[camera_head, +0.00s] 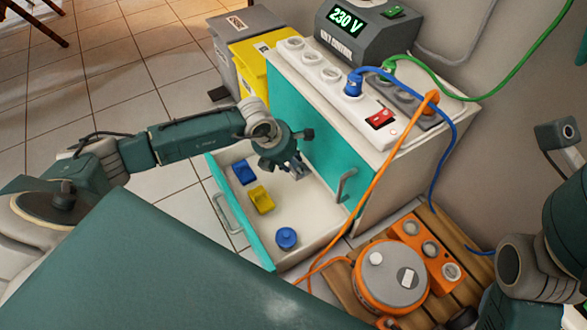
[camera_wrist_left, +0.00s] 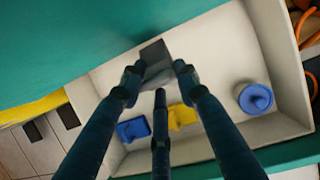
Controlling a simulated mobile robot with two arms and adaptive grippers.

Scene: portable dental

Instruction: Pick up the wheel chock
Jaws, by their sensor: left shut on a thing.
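My left gripper (camera_head: 294,168) reaches down into the open drawer, close to the teal cabinet front. In the left wrist view the left gripper (camera_wrist_left: 158,75) has its fingers shut on a dark grey block (camera_wrist_left: 154,53), which looks like the wheel chock. The fingers hide part of the block. I cannot tell whether it touches the drawer floor. My right arm comes in at the lower right of the head view. Its gripper is mostly cut off by the bottom edge, so its state is unclear.
The drawer (camera_head: 238,233) also holds a blue block (camera_head: 243,172), a yellow block (camera_head: 262,199) and a round blue piece (camera_head: 286,238). An orange cable reel (camera_head: 390,277) stands on wooden slats to the right. A power strip (camera_head: 328,75) and voltage unit (camera_head: 365,32) top the cabinet.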

